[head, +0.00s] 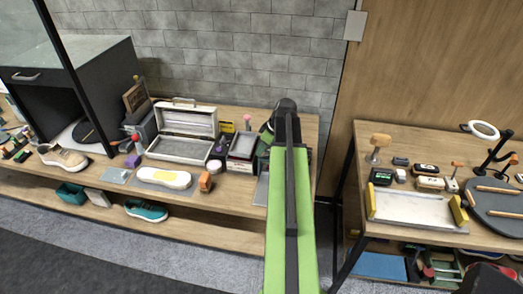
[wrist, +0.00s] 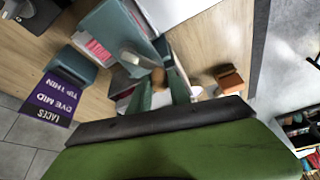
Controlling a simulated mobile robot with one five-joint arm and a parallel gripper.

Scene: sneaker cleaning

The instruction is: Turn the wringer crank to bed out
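In the wrist view, a grey-blue block-like body (wrist: 113,32) lies just past my gripper, with a pale rounded lever (wrist: 131,59) beside it. It looks like the wringer and its crank, though I cannot be sure. A small tan knob (wrist: 158,75) sits between the tips of my gripper (wrist: 160,83). The two green fingers stand on either side of it; whether they press on it is unclear. In the head view, my green arm reaches to the right end of the left bench and hides the gripper tips and most of this spot.
A purple label (wrist: 55,97) and an orange-brown block (wrist: 229,79) flank my gripper in the wrist view. On the left bench (head: 228,203) stand an open case (head: 182,150) and a white shoe-shaped piece (head: 164,178). A gap separates it from the right bench (head: 350,225).

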